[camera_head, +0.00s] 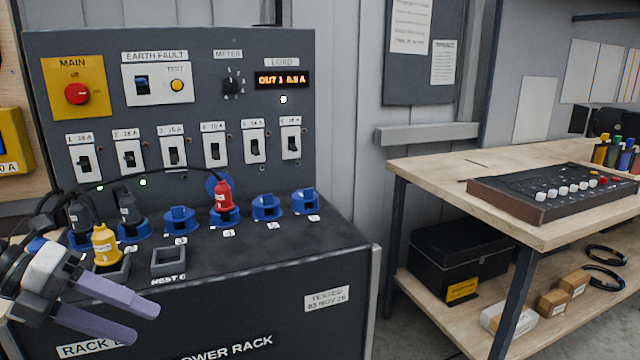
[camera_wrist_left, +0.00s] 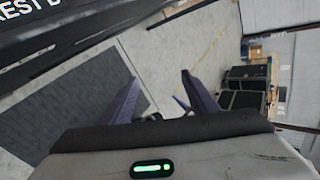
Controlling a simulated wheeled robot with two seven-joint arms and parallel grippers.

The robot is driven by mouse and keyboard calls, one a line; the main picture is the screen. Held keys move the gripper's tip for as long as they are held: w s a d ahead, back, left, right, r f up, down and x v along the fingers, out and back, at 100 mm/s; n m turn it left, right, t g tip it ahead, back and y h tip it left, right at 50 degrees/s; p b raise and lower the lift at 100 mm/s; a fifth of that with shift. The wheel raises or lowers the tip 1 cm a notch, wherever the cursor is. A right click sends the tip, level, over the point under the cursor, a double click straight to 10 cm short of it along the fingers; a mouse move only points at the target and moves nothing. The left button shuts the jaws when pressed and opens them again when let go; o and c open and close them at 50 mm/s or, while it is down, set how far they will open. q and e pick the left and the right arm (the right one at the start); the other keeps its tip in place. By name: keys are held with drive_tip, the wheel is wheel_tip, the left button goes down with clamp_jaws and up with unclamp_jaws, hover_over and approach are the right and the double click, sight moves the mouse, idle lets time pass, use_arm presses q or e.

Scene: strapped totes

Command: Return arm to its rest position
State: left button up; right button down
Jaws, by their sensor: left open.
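My left gripper (camera_head: 144,323) is at the lower left of the head view, in front of the power rack (camera_head: 230,310). Its two purple fingers are apart with nothing between them. In the left wrist view the open fingers (camera_wrist_left: 159,77) point out over the floor, and nothing is held. The yellow plug (camera_head: 105,246) stands in a grey nest on the rack, just beyond the gripper and apart from the fingers. The red plug (camera_head: 223,196) sits upright in a blue socket with a black cable. My right gripper is not in view.
Black plugs (camera_head: 128,209) sit in the leftmost sockets. Blue sockets (camera_head: 266,207) on the right and a grey nest (camera_head: 169,262) stand empty. A switch panel (camera_head: 215,90) rises behind. A wooden workbench (camera_head: 440,183) with a control box (camera_head: 545,192) is at right.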

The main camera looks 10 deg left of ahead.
use_arm(q)
drive_tip(key=s+d+f+n+t+y, duration=0.15)
drive_tip(key=f+n+t, duration=0.35)
drive_tip(key=f+n, duration=0.65)
drive_tip(key=s+f+n+t+y, duration=0.3)
drive_tip(key=f+n+t, duration=0.1)
drive_tip(key=f+n, duration=0.75)
drive_tip(key=s+d+f+n+g+y, duration=0.1)
drive_tip(key=s+d+f+n+g, duration=0.1)
drive_tip(key=s+d+f+n, duration=0.2)
drive_tip(key=s+d+f+n+g+y, duration=0.1)
drive_tip(key=s+d+f+n, duration=0.3)
drive_tip(key=d, duration=0.9)
drive_tip(key=s+f+g, duration=0.1)
drive_tip(key=s+f, duration=0.2)
drive_tip(key=f, duration=0.2)
drive_tip(key=shift+s+d+f+n+g, duration=0.15)
drive_tip(key=shift+s+n+g, duration=0.15)
drive_tip(key=shift+s, duration=0.05)
drive_tip(key=shift+c, duration=0.2)
